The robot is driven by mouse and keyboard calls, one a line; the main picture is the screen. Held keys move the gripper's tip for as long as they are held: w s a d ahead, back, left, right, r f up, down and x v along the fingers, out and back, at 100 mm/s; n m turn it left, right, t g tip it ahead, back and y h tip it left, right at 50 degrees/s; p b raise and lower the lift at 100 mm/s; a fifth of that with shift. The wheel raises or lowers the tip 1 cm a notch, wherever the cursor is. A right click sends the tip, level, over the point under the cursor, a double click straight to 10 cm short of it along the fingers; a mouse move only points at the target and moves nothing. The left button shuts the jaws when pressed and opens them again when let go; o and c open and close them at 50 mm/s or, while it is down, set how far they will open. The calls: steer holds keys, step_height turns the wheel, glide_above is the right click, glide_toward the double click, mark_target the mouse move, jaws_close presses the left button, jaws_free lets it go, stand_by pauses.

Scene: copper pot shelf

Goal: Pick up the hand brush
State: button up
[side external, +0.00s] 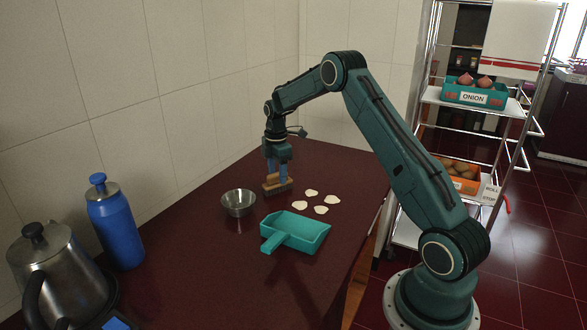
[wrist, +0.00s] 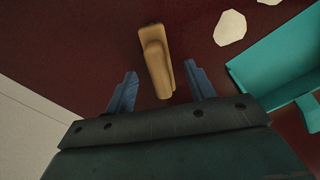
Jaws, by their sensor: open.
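The hand brush (side external: 278,188) is a small tan wooden block with a raised handle. It sits on the dark red table beside the metal bowl. In the wrist view the brush (wrist: 155,60) lies lengthwise, its near end reaching between my two blue fingers. My gripper (side external: 277,172) points down at the brush in the side view. In the wrist view my gripper (wrist: 159,82) is open, with a finger on each side of the brush and visible gaps between. I cannot tell whether the fingers are low enough to touch it. The bristles are hidden.
A metal bowl (side external: 238,202) stands just left of the brush. Several pale flat pieces (side external: 321,210) and a teal dustpan (side external: 295,231) lie to its right and front. A blue bottle (side external: 115,222) and a kettle (side external: 55,272) stand at the left. The table behind the brush is clear.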

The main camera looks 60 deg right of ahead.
mark_target(278, 182)
steer(key=shift+f, duration=1.45)
steer(key=shift+c, duration=0.4)
steer(key=c, duration=1)
